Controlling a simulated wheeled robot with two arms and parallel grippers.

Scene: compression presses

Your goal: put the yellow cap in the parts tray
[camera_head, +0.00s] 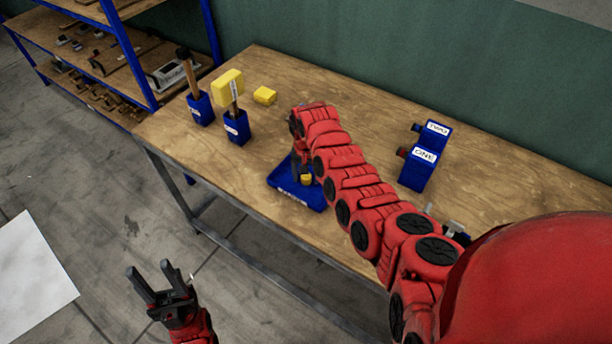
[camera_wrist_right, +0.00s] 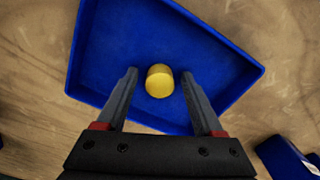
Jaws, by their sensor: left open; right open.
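The yellow cap (camera_wrist_right: 160,81) lies inside the blue parts tray (camera_wrist_right: 110,40), on its floor, in the right wrist view. In the head view the cap (camera_head: 306,180) shows small below my right gripper (camera_head: 303,168), and the tray (camera_head: 284,181) is partly hidden by my right arm. My right gripper (camera_wrist_right: 158,98) is open over the tray, with one finger on each side of the cap and visible gaps between. My left gripper (camera_head: 155,278) is open and empty, off the front of the table.
A blue shelf (camera_head: 130,60) stands at the left. The table's back middle is clear.

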